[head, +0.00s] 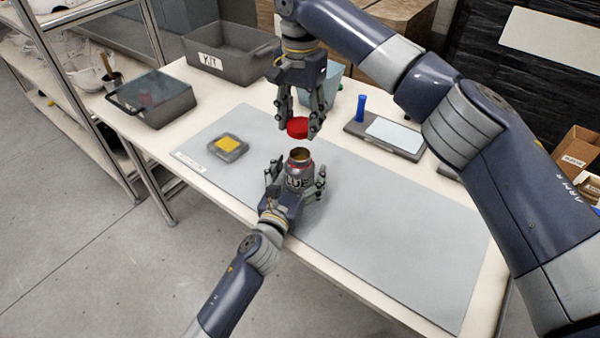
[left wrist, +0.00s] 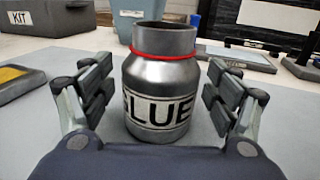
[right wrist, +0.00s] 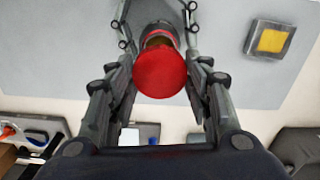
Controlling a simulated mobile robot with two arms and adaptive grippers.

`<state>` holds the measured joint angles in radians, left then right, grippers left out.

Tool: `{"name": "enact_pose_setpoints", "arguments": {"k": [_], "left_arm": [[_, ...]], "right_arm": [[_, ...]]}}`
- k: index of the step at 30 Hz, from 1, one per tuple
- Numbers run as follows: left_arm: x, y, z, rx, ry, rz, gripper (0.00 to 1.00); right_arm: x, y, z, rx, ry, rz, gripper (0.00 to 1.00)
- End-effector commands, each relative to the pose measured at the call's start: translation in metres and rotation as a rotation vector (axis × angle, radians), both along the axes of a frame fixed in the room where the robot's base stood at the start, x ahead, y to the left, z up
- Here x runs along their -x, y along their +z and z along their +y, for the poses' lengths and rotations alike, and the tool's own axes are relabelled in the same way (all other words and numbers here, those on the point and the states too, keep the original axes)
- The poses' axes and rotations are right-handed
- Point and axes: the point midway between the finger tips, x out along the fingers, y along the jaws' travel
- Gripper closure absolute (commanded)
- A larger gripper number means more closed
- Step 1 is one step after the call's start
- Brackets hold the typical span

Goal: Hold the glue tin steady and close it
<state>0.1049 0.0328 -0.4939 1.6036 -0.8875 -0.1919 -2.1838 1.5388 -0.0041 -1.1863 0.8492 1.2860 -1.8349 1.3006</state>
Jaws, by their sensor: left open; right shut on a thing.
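The glue tin (head: 299,170) stands upright and open-topped on the grey mat, a grey metal jar with a red ring at its neck. In the left wrist view the tin (left wrist: 160,85) shows its "GLUE" label between my left fingers. My left gripper (head: 296,184) is open around the tin, with a gap on both sides. My right gripper (head: 302,128) points down above the tin, shut on the red lid (head: 298,127). The lid is apart from the tin's mouth. In the right wrist view the lid (right wrist: 160,73) covers part of the tin below.
On the grey mat (head: 400,235) lies a small tray with a yellow pad (head: 228,144). The mat's right part is clear.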

Motion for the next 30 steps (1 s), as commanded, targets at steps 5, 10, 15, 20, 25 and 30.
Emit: {"name": "enact_pose_setpoints", "arguments": {"k": [5, 10, 15, 20, 25, 30], "left_arm": [[-0.006, 0.0, -0.002, 0.001, 0.0, 0.0, 0.19], [-0.006, 0.0, -0.002, 0.0, 0.0, 0.0, 0.19], [-0.006, 0.0, -0.002, 0.0, 0.0, 0.0, 0.44], [-0.006, 0.0, -0.002, 0.0, 0.0, 0.0, 0.8], [-0.006, 0.0, -0.002, 0.0, 0.0, 0.0, 0.86], [-0.006, 0.0, -0.002, 0.0, 0.0, -0.001, 0.86]], "right_arm": [[0.0, 0.0, 0.0, 0.0, 0.0, 0.0, 0.61], [0.0, 0.0, 0.0, 0.0, 0.0, 0.0, 0.61], [0.0, 0.0, 0.0, 0.0, 0.0, 0.0, 0.61], [0.0, 0.0, 0.0, 0.0, 0.0, 0.0, 0.61], [0.001, -0.008, 0.0, 0.0, 0.001, 0.004, 0.61], [0.001, -0.033, 0.0, -0.001, 0.001, 0.003, 0.61]]}}
